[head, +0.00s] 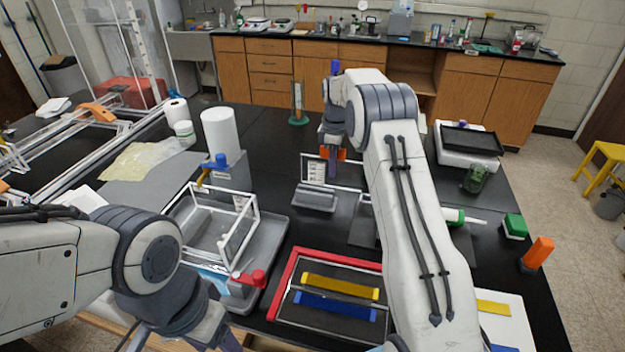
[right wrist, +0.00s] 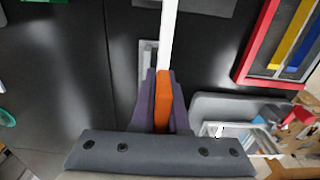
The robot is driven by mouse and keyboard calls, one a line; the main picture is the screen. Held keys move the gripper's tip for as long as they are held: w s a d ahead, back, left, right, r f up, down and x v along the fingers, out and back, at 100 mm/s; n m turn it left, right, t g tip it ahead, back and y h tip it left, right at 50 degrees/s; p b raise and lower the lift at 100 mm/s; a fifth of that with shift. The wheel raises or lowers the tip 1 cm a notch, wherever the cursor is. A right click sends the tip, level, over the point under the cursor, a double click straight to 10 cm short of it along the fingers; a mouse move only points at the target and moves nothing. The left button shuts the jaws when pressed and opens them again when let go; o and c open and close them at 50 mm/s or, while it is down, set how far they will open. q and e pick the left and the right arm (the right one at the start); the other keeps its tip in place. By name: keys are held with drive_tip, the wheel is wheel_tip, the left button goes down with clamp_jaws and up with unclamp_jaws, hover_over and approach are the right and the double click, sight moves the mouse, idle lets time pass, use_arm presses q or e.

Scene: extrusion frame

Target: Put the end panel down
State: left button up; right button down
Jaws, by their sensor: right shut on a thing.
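The end panel (head: 303,168) is a thin white frame with an orange grip (head: 341,154). It stands roughly upright past the middle of the black table, partly hidden by my right arm. My right gripper (head: 332,168) is shut on the orange grip from above. In the right wrist view the orange grip (right wrist: 163,100) sits between the two dark fingers, and a white bar (right wrist: 168,40) runs away from it. I cannot tell whether the panel touches the surface below. My left arm reaches in at the lower left; its fingertips are outside the view.
A white open box frame (head: 240,235) stands on a grey tray (head: 278,232) at left. A grey block (head: 316,198) lies just in front of the panel. A red-edged tray (head: 290,270) with yellow and blue bars lies nearer. A white cylinder (head: 220,130) stands behind left.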

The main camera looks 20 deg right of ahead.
sight(315, 182)
drive_tip(key=w+a+f+p, duration=0.1)
drive_tip(key=w+a, duration=0.1)
drive_tip(key=w+a+f+p, duration=0.1)
drive_tip(key=w+a+f, duration=0.1)
drive_tip(key=shift+f, duration=0.25)
wheel_tip(315, 182, down, 4)
drive_tip(key=shift+f+p, duration=0.1)
drive_tip(key=shift+p, duration=0.9)
drive_tip(key=shift+f, duration=0.1)
drive_tip(key=c, duration=0.9)
unclamp_jaws()
